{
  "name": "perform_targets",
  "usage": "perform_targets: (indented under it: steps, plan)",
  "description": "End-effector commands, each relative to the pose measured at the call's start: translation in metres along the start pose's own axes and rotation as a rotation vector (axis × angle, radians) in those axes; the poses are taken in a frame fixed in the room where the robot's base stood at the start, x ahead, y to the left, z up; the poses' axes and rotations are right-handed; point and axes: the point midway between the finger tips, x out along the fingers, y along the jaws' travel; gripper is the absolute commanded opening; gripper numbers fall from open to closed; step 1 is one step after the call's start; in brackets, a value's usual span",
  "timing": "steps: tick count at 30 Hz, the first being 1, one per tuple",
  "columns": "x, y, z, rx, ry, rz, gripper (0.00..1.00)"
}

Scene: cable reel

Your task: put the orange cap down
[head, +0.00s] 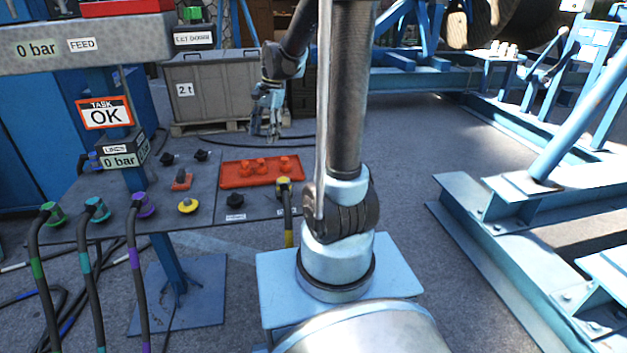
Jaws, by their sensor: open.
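Several orange caps (285,162) sit in an orange-red tray (235,180) on the dark grey panel (205,213). Another small orange piece (181,181) stands on the panel left of the tray; I cannot tell whether it is a cap. My gripper (268,134) hangs fingers down, above and behind the tray in the picture. It is open, and I see nothing held in it. It looks clear of the caps and the tray.
Black knobs (201,155) and a yellow round piece (188,205) are on the panel. Hoses with green, teal and purple (144,205) ends stand at its left edge. A grey 2 t crate (207,95) is behind. Blue steel frames (500,210) fill the right.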

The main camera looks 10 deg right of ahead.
Motion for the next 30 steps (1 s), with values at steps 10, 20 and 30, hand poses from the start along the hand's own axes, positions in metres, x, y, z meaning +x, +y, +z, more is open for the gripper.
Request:
perform_targets:
  steps: [10, 20, 30]
  plan:
    - [-0.020, 0.085, 0.024, -0.240, 0.089, -0.006, 0.59]
    - [-0.016, 0.161, 0.044, -0.473, 0.174, 0.014, 0.59]
    - [0.009, 0.232, 0.059, -0.713, 0.259, 0.060, 0.59]
